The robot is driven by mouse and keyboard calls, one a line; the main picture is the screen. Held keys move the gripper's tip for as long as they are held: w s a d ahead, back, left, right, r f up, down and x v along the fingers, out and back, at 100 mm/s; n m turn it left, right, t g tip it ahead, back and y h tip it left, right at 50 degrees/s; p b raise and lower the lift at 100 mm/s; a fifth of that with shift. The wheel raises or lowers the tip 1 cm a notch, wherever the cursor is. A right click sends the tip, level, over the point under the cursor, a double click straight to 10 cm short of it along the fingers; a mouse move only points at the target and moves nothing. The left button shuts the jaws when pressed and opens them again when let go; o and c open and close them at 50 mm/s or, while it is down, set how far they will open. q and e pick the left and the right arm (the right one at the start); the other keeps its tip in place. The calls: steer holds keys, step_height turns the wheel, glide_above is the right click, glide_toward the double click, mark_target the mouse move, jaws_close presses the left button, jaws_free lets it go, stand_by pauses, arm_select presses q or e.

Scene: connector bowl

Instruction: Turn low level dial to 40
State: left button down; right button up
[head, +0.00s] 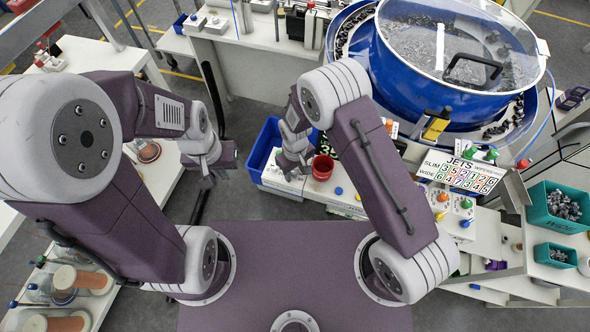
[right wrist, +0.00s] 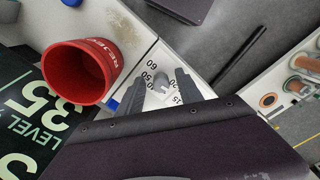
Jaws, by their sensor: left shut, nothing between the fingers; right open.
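In the right wrist view a small pale dial (right wrist: 162,87) sits on a white panel with printed numbers around it, among them 60 and 50. Its exact pointer setting cannot be read. My right gripper (right wrist: 160,75) is open, with one finger on each side of the dial in the picture. Whether the fingers touch it cannot be told. In the head view the right gripper (head: 289,166) is over the white bench left of the red cup, and the dial cannot be made out. My left gripper (head: 206,181) is shut and empty, further left, over the floor gap.
A red cup (right wrist: 80,72) stands close beside the right gripper; it also shows in the head view (head: 322,168).

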steer(key=shift+w+a, duration=0.1)
steer(key=shift+a, duration=0.1)
steer(key=c, duration=0.4)
jaws_close()
